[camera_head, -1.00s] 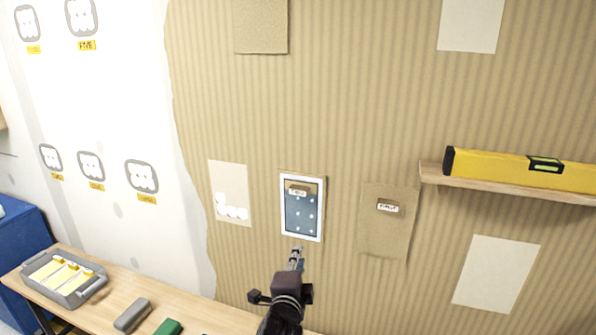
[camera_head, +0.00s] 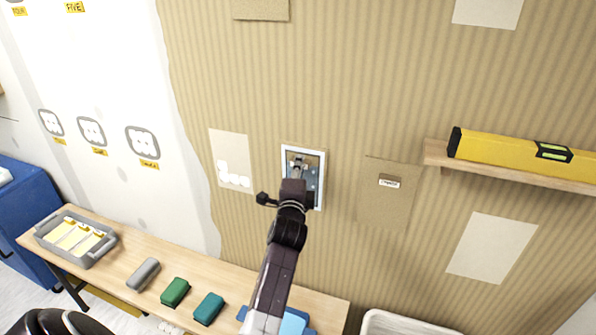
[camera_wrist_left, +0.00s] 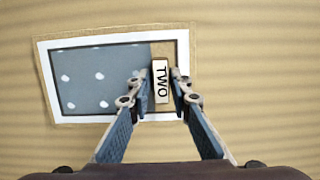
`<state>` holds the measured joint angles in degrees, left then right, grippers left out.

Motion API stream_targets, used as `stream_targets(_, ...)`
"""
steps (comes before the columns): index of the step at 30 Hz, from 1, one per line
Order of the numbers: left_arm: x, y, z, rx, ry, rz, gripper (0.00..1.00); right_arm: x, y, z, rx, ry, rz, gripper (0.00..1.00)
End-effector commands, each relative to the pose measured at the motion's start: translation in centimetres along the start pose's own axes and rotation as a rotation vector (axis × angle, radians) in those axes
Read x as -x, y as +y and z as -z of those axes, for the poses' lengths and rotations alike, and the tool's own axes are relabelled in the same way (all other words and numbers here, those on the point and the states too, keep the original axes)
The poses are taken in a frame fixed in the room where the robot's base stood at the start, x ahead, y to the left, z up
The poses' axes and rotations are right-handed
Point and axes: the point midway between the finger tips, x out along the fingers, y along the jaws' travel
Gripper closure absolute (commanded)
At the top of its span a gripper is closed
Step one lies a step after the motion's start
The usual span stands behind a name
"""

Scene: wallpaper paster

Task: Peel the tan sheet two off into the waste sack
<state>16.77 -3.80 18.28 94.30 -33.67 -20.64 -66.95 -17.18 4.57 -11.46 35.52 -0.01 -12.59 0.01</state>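The label reading TWO (camera_wrist_left: 161,82) is on a tan strip (camera_wrist_left: 183,50) at one end of a white-bordered panel (camera_wrist_left: 100,78) with a grey-blue field and white dots. In the head view this panel (camera_head: 317,190) is on the striped wall, partly hidden by my left arm. My left gripper (camera_wrist_left: 159,86) is at the label, its fingers apart on either side of it. Small gaps seem to show, so I see no firm grip. My right gripper is out of view. No waste sack is clearly recognisable.
Another labelled tan sheet (camera_head: 385,210) hangs to the right, below a shelf (camera_head: 500,172) with a yellow level (camera_head: 520,152). A bench (camera_head: 135,252) along the wall bears a grey tray (camera_head: 50,238) and several blocks. A white container rim (camera_head: 400,322) shows at bottom right.

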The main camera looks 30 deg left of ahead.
Motion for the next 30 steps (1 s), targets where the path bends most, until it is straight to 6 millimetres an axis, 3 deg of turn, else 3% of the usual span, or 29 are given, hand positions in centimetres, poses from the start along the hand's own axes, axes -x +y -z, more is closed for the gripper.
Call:
stream_targets(11, -0.58, 0.05, 0.00, 0.000, 0.000, -0.001, 0.81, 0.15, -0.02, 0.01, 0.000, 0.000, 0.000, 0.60)
stream_targets(17, -0.57, 0.05, 0.01, 0.000, 0.000, -0.001, 1.00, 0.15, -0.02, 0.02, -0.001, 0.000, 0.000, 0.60)
stream_targets(30, 0.19, 0.08, -0.14, 0.001, 0.000, -0.003, 1.00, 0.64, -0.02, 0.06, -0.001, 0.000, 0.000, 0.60)
